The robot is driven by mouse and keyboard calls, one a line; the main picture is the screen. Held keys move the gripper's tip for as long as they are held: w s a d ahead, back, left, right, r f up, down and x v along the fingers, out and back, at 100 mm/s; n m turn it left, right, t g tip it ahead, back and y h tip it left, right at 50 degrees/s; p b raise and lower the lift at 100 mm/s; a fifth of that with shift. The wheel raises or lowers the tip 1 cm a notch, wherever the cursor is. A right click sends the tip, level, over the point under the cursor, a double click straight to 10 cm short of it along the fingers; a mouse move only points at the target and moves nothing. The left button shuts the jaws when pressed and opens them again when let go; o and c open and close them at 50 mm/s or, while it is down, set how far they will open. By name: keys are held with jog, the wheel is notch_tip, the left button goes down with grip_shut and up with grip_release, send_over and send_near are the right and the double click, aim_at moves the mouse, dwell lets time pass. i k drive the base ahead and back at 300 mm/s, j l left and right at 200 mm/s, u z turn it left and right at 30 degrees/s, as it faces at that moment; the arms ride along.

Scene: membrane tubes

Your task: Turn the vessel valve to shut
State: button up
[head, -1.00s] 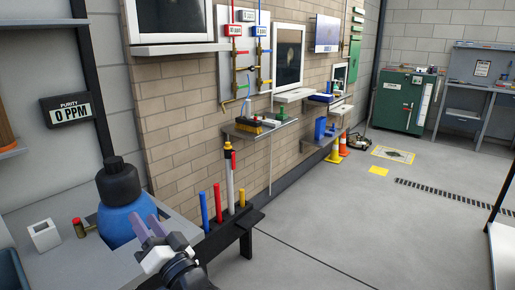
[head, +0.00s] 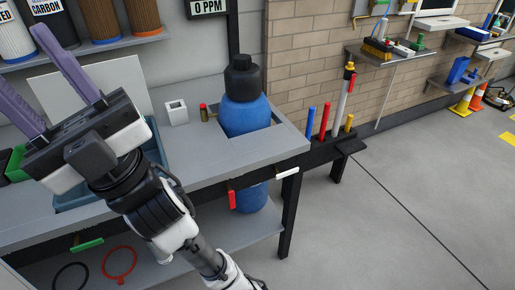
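The vessel is a blue tank (head: 245,115) with a black cap (head: 242,75), set through a cutout at the right end of the grey bench. Its lower part shows beneath the bench top. A red lever (head: 231,199) hangs under the bench edge in front of it, and a white lever (head: 287,172) sticks out to the right. A small brass fitting with a red top (head: 204,112) stands left of the tank. I cannot tell which of these is the vessel valve. My gripper (head: 20,58) is open and empty at the left, its purple fingers spread, well away from the levers.
A blue tray (head: 155,150) is behind my arm. A white block (head: 176,112) stands on the bench (head: 240,158). A green lever (head: 87,244) is under the front edge, with red (head: 120,262) and black rings below. Coloured tubes stand in a black rack (head: 335,150).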

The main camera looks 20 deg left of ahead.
aim_at(231, 194)
jog(key=u, duration=0.8)
